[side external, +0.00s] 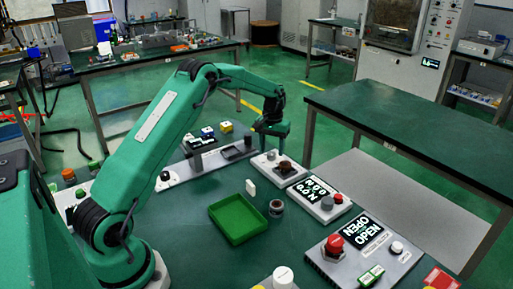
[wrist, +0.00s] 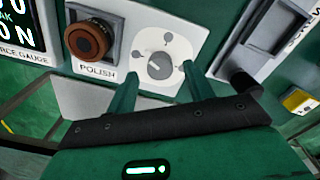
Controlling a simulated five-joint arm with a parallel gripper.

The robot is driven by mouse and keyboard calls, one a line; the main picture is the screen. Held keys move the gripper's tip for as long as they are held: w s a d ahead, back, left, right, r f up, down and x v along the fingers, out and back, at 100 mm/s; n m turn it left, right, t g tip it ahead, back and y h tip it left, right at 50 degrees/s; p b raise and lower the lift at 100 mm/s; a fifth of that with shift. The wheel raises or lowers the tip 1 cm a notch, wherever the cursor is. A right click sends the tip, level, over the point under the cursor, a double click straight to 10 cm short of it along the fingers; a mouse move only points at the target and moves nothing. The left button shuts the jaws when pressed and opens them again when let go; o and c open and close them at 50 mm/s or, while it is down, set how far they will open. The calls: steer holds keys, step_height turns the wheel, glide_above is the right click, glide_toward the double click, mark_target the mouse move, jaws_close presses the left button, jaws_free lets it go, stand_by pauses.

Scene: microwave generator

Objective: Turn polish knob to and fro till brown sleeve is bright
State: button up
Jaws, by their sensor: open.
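The polish knob (wrist: 160,66) is a small grey dial with a pointer on a white plate, in the wrist view. The word POLISH is printed to its left. The brown sleeve (wrist: 88,40) is a dull reddish-brown ring around a dark centre, left of the knob on the same grey unit. In the side view the sleeve (side external: 286,167) looks dark. My gripper (wrist: 158,70) is open, its green fingers on either side of the knob in the picture. I cannot tell whether they touch it. In the side view my gripper (side external: 271,142) is over the polish unit.
A gauge display (side external: 314,188) stands next to the polish unit, at its right front. A grey slotted unit (side external: 222,152) stands to the left. A green tray (side external: 238,218), a grey ring (side external: 276,208) and a small white block (side external: 251,187) are in front.

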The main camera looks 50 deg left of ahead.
mark_target(271, 153)
steer(key=shift+r, duration=3.25)
steer(key=n, duration=0.4)
steer(key=shift+f, duration=0.1)
steer(key=n, duration=0.5)
steer(key=shift+f, duration=0.15)
steer(key=shift+f, duration=3.85)
steer(key=shift+c, duration=0.2)
steer(key=c, duration=0.9)
